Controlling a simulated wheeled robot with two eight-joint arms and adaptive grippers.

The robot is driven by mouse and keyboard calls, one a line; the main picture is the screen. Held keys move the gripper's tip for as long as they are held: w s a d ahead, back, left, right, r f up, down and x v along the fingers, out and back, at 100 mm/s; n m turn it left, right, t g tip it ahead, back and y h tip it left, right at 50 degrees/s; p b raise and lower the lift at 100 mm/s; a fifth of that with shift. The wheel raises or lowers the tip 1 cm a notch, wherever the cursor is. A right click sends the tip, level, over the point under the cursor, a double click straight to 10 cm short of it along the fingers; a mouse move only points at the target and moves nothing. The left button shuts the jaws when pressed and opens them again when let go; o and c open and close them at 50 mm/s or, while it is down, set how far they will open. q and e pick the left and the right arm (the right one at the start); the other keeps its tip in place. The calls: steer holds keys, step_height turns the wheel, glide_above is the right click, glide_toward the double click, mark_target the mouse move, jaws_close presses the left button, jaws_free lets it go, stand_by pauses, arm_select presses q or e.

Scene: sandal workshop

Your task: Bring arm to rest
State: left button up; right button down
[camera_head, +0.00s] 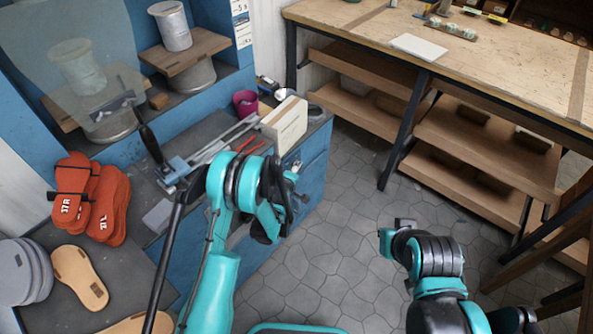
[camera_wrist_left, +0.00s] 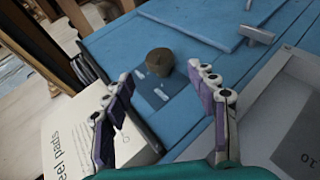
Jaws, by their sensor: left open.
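My left arm comes in from the left in the head view, teal with dark joints, and its gripper (camera_head: 288,190) is partly hidden by its own wrist, over the front of the blue bench. In the left wrist view the left gripper (camera_wrist_left: 160,74) is open, its two purple-padded fingers wide apart with nothing held between them. A small brown round item (camera_wrist_left: 160,62) on a blue surface shows beyond the fingertips. My right arm is folded at the lower right of the head view. Its end (camera_head: 396,236) is over the floor, and its jaws are unclear.
A white box (camera_head: 284,122) stands on the blue bench (camera_head: 313,165) near my left arm; it shows lettered "heel pads" in the wrist view (camera_wrist_left: 85,135). A magenta cup (camera_head: 245,103) and orange soles (camera_head: 106,205) are also there. Tiled floor (camera_head: 340,235) is clear before the wooden table (camera_head: 470,75).

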arm_select(q)
steer(key=shift+v, duration=0.9)
steer(key=s+a+r+m+g, duration=0.1)
steer(key=s+a+r+m, duration=0.1)
steer(key=s+r, duration=0.35)
steer(key=s+a+r+m+y, duration=0.1)
steer(key=s+a+r+m, duration=0.1)
steer(key=r, duration=0.7)
steer(key=s+a+r+m+g, duration=0.1)
steer(key=s+a+r+m, duration=0.2)
steer(key=r, duration=0.4)
steer(key=s+a+r+m+g, duration=0.1)
steer(key=s+a+m, duration=0.1)
steer(key=s, duration=1)
steer(key=s+a+r+m+g, duration=0.1)
steer(key=s+m, duration=0.3)
steer(key=s, duration=0.9)
steer(key=shift+a+r+y, duration=0.4)
steer(key=shift+a+r, duration=0.25)
steer(key=shift+a, duration=0.1)
